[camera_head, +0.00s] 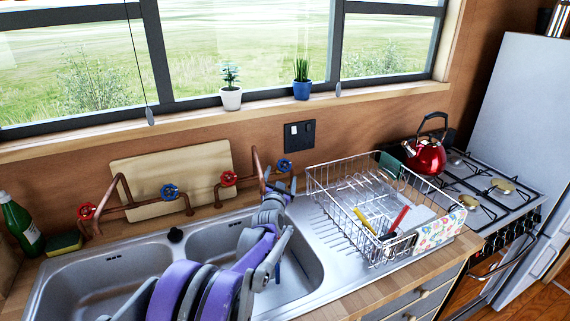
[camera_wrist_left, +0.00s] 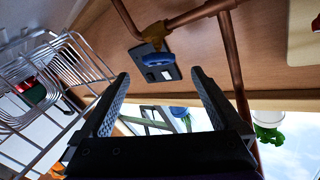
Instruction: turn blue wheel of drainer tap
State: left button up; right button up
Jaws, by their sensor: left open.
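The blue wheel of the tap nearest the dish drainer (camera_head: 284,165) sits on a copper pipe behind the sink. In the left wrist view this blue wheel (camera_wrist_left: 150,69) shows below a brass fitting, ahead of my fingers and between their lines. My left gripper (camera_head: 280,187) reaches over the right basin to just below the wheel. In the wrist view its two fingers (camera_wrist_left: 162,88) are wide apart with nothing between them. The wheel appears beyond the fingertips; I cannot tell whether they touch it. My right gripper is not in view.
A red wheel (camera_head: 228,178) sits on the same pipework to the left. Another tap pair has a red wheel (camera_head: 86,211) and a blue wheel (camera_head: 170,191). A wire drainer (camera_head: 345,212) stands close on the right. A socket (camera_head: 299,135) is on the wall behind.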

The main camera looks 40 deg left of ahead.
aim_at(285, 167)
pick_arm(q)
jog(key=p+x, duration=0.1)
jog(key=x, duration=0.7)
jog(key=shift+w+f, duration=0.1)
jog(key=c, duration=1.4)
jog(key=shift+o, duration=0.2)
jog(key=n+g+y+b, duration=0.1)
jog(key=n+y+b, duration=0.1)
jog(key=b, duration=0.3)
jog(key=n+g+y+b, duration=0.1)
jog(key=n+y+b, duration=0.1)
jog(key=n+b, duration=0.1)
jog(key=shift+d+f+y+b, duration=0.1)
jog(key=shift+f+y+b, duration=0.2)
jog(key=shift+b, duration=0.6)
jog(key=shift+r+n+g+y, duration=0.15)
jog(key=shift+n+g+y, duration=0.4)
jog(key=shift+n, duration=0.2)
jog(key=shift+r+n+g+y, duration=0.15)
jog(key=shift+n+g+y, duration=0.3)
jog(key=shift+n+g, duration=0.25)
jog(key=o, duration=1.4)
jog(key=shift+c, duration=0.2)
jog(key=v, duration=1)
jog(key=shift+s+d, duration=0.15)
jog(key=shift+s, duration=0.2)
